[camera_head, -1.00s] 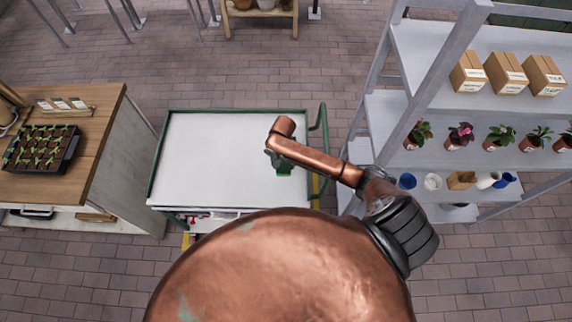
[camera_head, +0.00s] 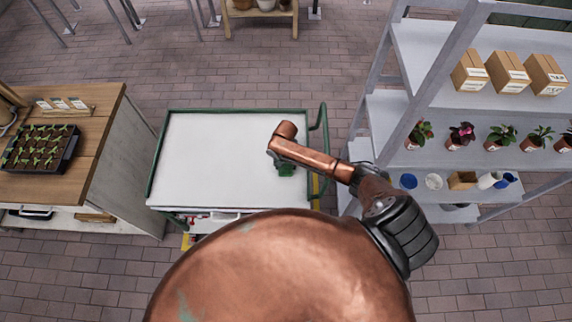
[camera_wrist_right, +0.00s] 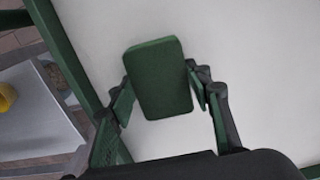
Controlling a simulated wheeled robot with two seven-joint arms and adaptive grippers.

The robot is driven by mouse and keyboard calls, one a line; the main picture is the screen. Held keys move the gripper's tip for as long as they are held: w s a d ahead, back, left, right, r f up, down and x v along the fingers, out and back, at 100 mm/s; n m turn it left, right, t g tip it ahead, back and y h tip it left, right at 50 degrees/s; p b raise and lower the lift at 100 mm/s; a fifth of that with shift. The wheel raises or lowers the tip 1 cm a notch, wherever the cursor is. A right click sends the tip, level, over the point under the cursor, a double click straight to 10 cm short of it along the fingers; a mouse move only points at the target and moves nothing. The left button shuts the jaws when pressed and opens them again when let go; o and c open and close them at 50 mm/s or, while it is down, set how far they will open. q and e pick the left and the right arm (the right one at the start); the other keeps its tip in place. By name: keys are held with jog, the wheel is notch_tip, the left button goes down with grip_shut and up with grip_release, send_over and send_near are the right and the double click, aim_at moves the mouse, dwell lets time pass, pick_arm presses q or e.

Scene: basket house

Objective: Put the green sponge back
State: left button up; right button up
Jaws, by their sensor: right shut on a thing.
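The green sponge (camera_wrist_right: 160,82) is a dark green block between the two fingers of my right gripper (camera_wrist_right: 160,98) in the right wrist view. My right gripper is shut on it, over the white top of the cart (camera_wrist_right: 240,60). In the head view the sponge (camera_head: 286,169) shows as a small green patch below the end of my right arm, near the right side of the cart top (camera_head: 210,150). I cannot tell whether the sponge touches the cart top. My left gripper is not in view.
The cart top is otherwise bare, with a green rim and handle (camera_head: 322,140) on the right. A grey shelf (camera_head: 440,80) with boxes, potted plants and cups stands at right. A wooden table (camera_head: 90,150) with a seedling tray (camera_head: 40,148) stands at left.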

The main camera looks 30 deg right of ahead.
aim_at(286, 165)
jog(key=o, duration=1)
jog(key=shift+f, duration=0.15)
notch_tip(286, 165, up, 12)
jog(key=shift+r+p, duration=0.2)
jog(key=shift+p, duration=0.15)
